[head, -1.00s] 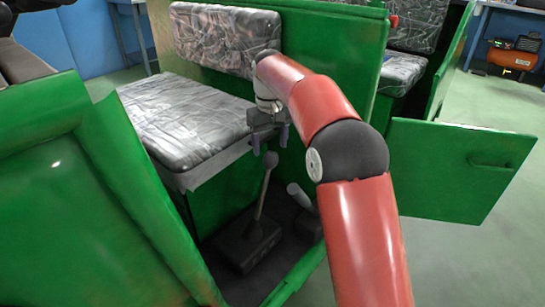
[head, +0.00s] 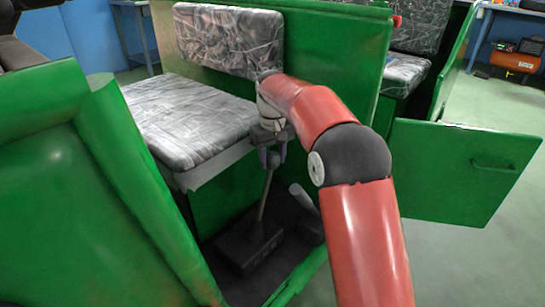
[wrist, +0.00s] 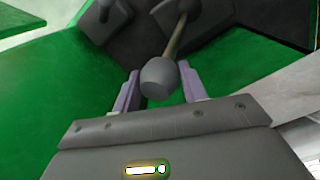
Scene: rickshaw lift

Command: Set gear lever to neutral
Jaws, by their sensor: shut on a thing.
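The gear lever (head: 264,200) is a thin rod rising from a dark box-shaped base (head: 245,246) on the cab floor, leaning slightly right in the head view. In the wrist view its rounded grey knob (wrist: 160,77) sits between the two purple fingers of my gripper (wrist: 158,88). My gripper, which also shows in the head view (head: 272,160), points down from above and is shut on the knob. In the head view the knob is mostly hidden by the fingers.
A second, shorter grey-handled lever (head: 302,196) stands close to the right of the gear lever. The padded seat (head: 180,125) is behind and left. A green front panel (head: 90,200) and an open green door (head: 455,175) flank the space.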

